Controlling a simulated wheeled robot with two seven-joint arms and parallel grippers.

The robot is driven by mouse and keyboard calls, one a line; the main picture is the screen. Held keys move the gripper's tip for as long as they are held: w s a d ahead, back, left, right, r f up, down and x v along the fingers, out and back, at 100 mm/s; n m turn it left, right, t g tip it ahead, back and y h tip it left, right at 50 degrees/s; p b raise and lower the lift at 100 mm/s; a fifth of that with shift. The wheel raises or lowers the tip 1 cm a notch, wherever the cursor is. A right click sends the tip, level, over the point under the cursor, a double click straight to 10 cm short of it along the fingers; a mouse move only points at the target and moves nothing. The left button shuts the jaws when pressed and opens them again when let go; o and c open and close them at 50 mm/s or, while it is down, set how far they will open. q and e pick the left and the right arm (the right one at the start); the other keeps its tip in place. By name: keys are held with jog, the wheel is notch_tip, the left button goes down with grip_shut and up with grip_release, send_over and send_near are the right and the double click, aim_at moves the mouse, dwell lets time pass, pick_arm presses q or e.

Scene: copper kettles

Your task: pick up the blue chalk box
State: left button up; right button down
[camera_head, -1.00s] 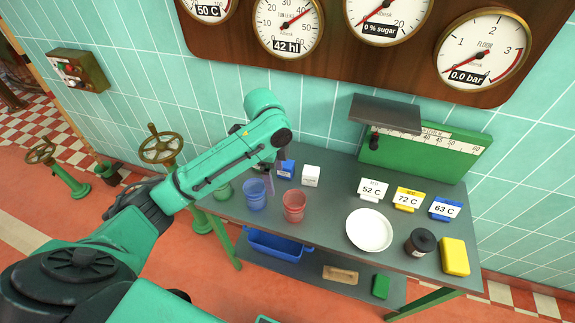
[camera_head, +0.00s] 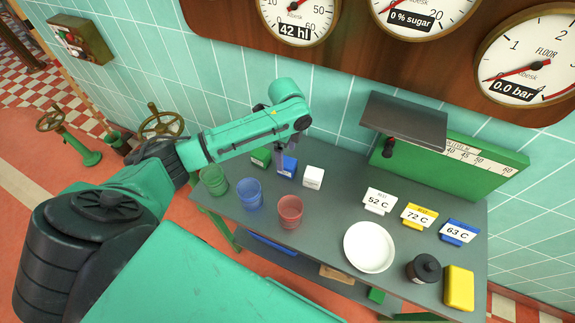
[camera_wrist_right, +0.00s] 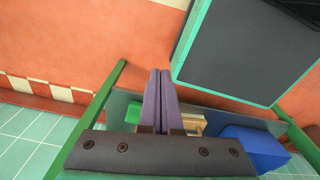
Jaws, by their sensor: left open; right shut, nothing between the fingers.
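The blue chalk box (camera_head: 287,168) stands near the back edge of the grey table, between a green box (camera_head: 261,157) and a white box (camera_head: 313,177). My left gripper (camera_head: 290,152) points down from the green arm right at the blue box's top. It is open; the fingers are small and partly hidden, so I cannot tell whether they straddle or touch the box. My right gripper (camera_wrist_right: 155,128) shows in the right wrist view, shut and empty, away from the box.
Green (camera_head: 214,180), blue (camera_head: 249,193) and red (camera_head: 290,212) cups stand in front of the boxes. A white plate (camera_head: 369,247), black jar (camera_head: 424,268), yellow block (camera_head: 458,287) and temperature signs (camera_head: 419,215) are to the right. A blue bin (camera_wrist_right: 253,147) sits on the lower shelf.

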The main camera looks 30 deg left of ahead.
aim_at(287, 162)
pick_arm(q)
notch_tip(287, 162, down, 5)
jog(key=shift+r, duration=0.2)
jog(key=shift+w, duration=0.1)
jog(key=shift+c, duration=1.2)
grip_shut()
pick_arm(e)
jog(key=shift+w+a+r, duration=0.1)
jog(key=shift+w+r, duration=0.2)
jog(key=shift+w, duration=0.3)
pick_arm(q)
jog(key=shift+r, duration=0.15)
notch_tip(287, 162, up, 20)
